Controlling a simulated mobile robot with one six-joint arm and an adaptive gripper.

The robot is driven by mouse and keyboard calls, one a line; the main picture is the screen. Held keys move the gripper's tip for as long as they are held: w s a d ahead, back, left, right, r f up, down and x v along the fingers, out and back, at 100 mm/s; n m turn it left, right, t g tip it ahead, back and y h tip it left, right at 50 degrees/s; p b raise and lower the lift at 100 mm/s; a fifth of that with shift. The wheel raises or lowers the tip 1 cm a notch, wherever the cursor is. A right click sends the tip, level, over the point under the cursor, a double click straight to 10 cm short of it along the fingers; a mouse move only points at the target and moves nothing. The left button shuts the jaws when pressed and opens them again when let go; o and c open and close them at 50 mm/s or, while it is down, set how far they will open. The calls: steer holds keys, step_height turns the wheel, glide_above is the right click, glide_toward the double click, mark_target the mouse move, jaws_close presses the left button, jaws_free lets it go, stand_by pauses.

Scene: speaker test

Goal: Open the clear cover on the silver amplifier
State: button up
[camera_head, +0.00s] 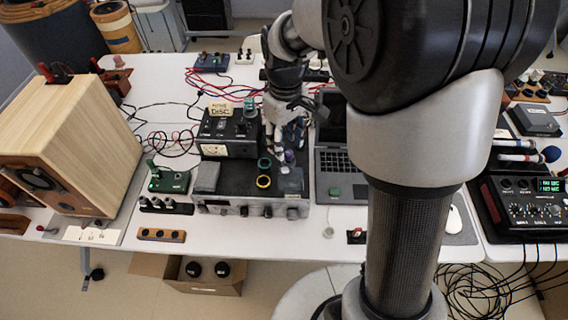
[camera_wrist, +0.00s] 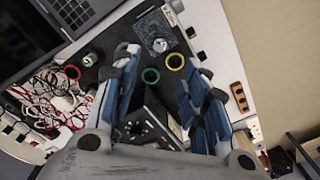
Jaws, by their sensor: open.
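The silver amplifier (camera_head: 233,207) stands on the white table with a black top and a knobbed silver front. My gripper (camera_head: 284,143) hangs over its back right part, pointing down. In the wrist view my gripper (camera_wrist: 163,70) has its blue-padded fingers spread wide, with nothing held between them. A yellow ring (camera_head: 263,181) and a green ring (camera_head: 265,163) sit on the amplifier's top; both show between and beyond the fingers in the wrist view.
A black box (camera_head: 215,130) with a DISC sign stands at the amplifier's back left. An open laptop (camera_head: 337,163) is close on the right. A wooden speaker (camera_head: 90,130) stands at left. Red and black cables lie behind. The table's front strip is mostly clear.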

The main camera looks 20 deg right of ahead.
mark_target(285, 169)
step_height(285, 169, down, 10)
steer(key=b, duration=0.3)
steer(key=shift+f, duration=0.15)
jaws_close()
stand_by(0.4)
